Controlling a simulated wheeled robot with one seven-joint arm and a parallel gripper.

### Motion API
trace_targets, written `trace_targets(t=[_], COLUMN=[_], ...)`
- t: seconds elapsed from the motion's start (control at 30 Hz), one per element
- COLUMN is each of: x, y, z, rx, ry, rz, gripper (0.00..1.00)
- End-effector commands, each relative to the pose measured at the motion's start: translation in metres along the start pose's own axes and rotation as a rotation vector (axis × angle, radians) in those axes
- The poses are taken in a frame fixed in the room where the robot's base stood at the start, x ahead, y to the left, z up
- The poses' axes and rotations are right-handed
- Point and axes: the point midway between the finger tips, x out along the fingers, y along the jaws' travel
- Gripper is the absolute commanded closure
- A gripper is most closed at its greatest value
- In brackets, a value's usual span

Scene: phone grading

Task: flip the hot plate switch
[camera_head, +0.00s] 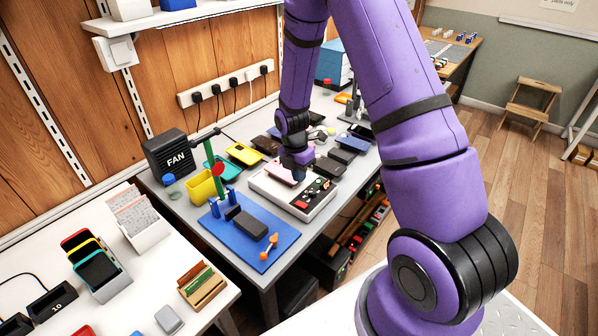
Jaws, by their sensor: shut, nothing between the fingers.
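The hot plate (311,211) appears to be the white box at the front of the grey workbench. It has a dark control panel on its right side, with a red part (301,204) near the front that looks like the switch. Its position, on or off, is too small to read. My gripper (299,178) is shut and empty, pointing down over the box, beside the panel. I cannot tell whether its tips touch anything. A pinkish flat item (279,172) lies on the box's top, partly hidden by my gripper.
A blue mat (279,249) with a dark block and an orange tool lies in front. A black fan box (167,154), yellow bin (201,188) and green stand (209,150) are at the left. Several phones lie behind and right. A power strip (228,83) is on the wall.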

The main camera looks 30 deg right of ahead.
Motion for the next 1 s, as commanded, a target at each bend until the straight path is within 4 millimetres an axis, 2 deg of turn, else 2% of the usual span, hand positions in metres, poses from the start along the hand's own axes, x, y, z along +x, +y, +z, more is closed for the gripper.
trace_targets(t=[0.03,0.2,0.5,0.7,1.0], x=[0.011,0.041,0.086,0.099,0.101], y=[-0.001,-0.001,-0.001,0.0,0.0], z=[-0.001,-0.001,0.0,0.0,0.0], rx=[-0.002,-0.001,0.0,0.0,0.0], ry=[0.001,0.0,0.0,0.0,-0.001], rz=[-0.005,-0.005,-0.004,-0.001,0.0], gripper=[1.0,1.0,1.0,1.0,1.0])
